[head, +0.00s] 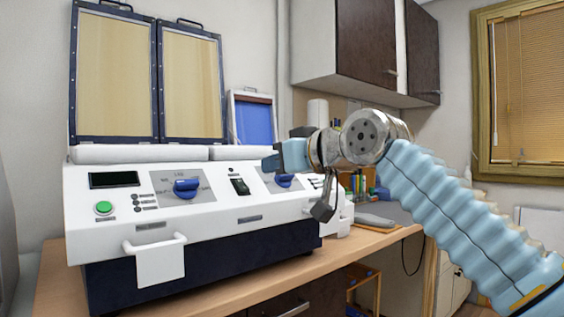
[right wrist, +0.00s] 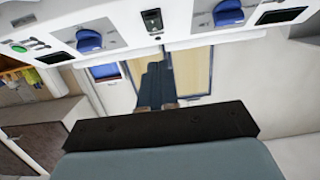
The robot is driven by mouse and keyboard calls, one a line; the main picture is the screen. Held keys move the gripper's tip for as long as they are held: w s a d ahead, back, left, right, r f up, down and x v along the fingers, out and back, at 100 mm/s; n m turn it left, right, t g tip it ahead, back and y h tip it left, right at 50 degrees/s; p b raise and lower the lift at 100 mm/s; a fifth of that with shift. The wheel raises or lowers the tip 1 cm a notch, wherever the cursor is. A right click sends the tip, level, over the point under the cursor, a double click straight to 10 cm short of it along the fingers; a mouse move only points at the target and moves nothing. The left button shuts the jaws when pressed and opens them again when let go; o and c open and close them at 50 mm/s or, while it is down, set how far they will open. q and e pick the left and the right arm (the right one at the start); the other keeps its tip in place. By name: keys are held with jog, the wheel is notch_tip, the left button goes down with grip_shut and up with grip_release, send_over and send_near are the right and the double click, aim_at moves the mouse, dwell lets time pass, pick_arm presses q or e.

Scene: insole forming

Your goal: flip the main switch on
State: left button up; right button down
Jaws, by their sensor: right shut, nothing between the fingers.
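The white forming machine (head: 200,218) stands on the wooden bench with its sloped front panel facing me. The main switch, a black rocker (head: 240,186), sits in the middle of the panel between two blue knobs. It also shows in the right wrist view (right wrist: 152,20). I cannot tell which way the rocker is tipped. My right gripper (head: 270,163) is shut and empty, above and to the right of the switch and apart from it in the picture. Its closed fingers show in the right wrist view (right wrist: 157,72). My left gripper is not in view.
Blue knobs (head: 186,188) flank the switch, with a green button (head: 104,208) and dark display (head: 114,179) at left. A white handle (head: 155,243) juts from the front. Two raised framed panels (head: 115,80) stand behind. Wall cabinets (head: 375,40) hang at upper right.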

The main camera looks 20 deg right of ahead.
aim_at(241, 185)
jog(key=w+f, duration=0.1)
jog(key=w, duration=0.1)
jog(key=w+a+f, duration=0.1)
jog(key=w, duration=0.1)
jog(key=w+a+f, duration=0.1)
jog(key=w, duration=0.1)
jog(key=shift+w+a+f, duration=0.1)
jog(key=shift+w+f, duration=0.05)
jog(key=shift+w, duration=0.05)
jog(key=shift+w+a+f, duration=0.2)
jog(key=shift+w+f, duration=0.15)
jog(key=shift+f, duration=0.15)
